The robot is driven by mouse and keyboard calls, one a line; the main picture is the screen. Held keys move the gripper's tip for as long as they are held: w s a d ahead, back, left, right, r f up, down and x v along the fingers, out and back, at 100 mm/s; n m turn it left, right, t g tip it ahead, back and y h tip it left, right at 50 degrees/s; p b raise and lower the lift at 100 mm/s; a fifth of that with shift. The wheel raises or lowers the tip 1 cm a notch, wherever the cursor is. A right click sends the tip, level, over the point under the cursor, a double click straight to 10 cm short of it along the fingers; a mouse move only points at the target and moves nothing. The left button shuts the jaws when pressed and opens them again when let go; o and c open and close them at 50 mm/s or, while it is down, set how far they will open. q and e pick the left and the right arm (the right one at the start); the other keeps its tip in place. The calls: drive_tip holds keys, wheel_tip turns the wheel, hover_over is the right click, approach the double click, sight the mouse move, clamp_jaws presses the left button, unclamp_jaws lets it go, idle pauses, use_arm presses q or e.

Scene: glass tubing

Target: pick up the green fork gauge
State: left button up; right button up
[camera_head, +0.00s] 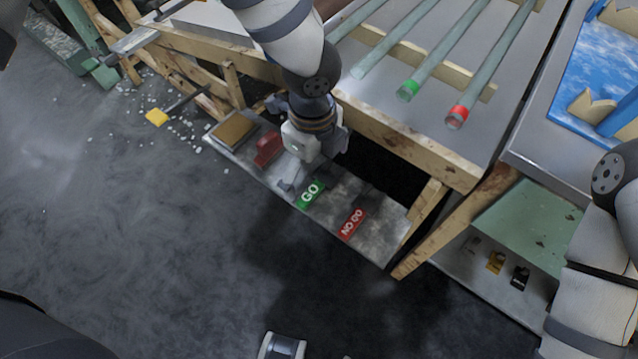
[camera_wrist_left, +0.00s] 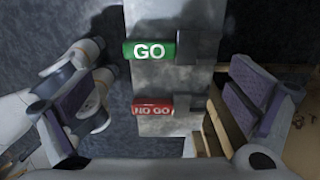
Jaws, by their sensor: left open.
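The green fork gauge (camera_head: 310,194), marked GO, lies flat on a grey low shelf board (camera_head: 372,213) in the head view. Its green handle also shows in the left wrist view (camera_wrist_left: 148,51), with a dark grey fork part on its right. My left gripper (camera_head: 310,145) hangs above the board, just behind the gauge in the head view. Its pads stand wide apart in the wrist view (camera_wrist_left: 160,105), with nothing between them held. The gauge is above the middle of that view, apart from the pads. My right arm shows at the right edge; its gripper does not.
A red NO GO gauge (camera_head: 352,223) lies beside the green one. A red block (camera_head: 268,149) and a brown pad (camera_head: 234,130) sit farther along the board. Above is a wood-framed table (camera_head: 410,147) with glass tubes, some with green or red ends. Open floor lies in front.

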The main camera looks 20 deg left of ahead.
sight(314, 189)
use_arm(q)
wheel_tip(314, 189, down, 7)
drive_tip(key=shift+r+b, duration=0.15)
drive_tip(key=shift+b, duration=0.4)
drive_tip(key=c, duration=1.2)
drive_tip(key=shift+s, duration=0.1)
drive_tip(key=c, duration=0.5)
